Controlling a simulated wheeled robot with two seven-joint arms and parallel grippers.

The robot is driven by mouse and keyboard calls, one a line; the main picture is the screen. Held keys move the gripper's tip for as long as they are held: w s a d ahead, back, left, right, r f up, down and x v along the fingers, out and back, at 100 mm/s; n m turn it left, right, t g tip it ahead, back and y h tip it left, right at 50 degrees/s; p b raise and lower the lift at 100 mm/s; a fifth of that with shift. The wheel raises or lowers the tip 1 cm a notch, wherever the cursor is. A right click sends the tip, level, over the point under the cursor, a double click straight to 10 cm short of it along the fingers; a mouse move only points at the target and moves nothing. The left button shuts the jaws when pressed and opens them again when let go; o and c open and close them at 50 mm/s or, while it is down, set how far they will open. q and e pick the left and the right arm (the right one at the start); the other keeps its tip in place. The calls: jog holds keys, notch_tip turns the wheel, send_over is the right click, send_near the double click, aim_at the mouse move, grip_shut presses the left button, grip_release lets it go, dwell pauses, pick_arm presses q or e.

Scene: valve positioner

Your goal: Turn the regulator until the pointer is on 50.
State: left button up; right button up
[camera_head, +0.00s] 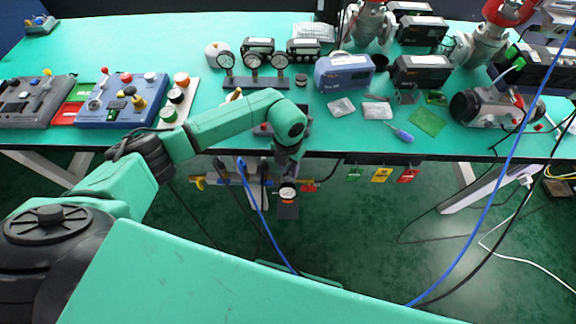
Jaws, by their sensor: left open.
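A small regulator with a round white dial (288,193) hangs below the table's front edge. The dial is too small to read, so I cannot tell where its pointer stands. My left arm comes in from the left and bends down over the table edge. My left gripper (287,177) is open just above the dial, by the regulator. The wrist hides much of the regulator, and I cannot tell whether the fingers touch it. My right gripper is not in view.
Three gauges on a stand (254,62), a blue box (344,71) and control panels (122,99) stand on the green table (130,45). Red and yellow tags (382,174) hang under the front edge. A blue hose (262,214) runs down near the regulator.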

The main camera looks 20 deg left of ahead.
pick_arm(q)
grip_shut()
jog(key=shift+w+f+m+b, duration=0.1)
jog(key=shift+m+b, duration=1.4)
jog(key=shift+m, duration=0.1)
jog(key=shift+m+b, duration=0.95)
jog(key=shift+m, duration=0.35)
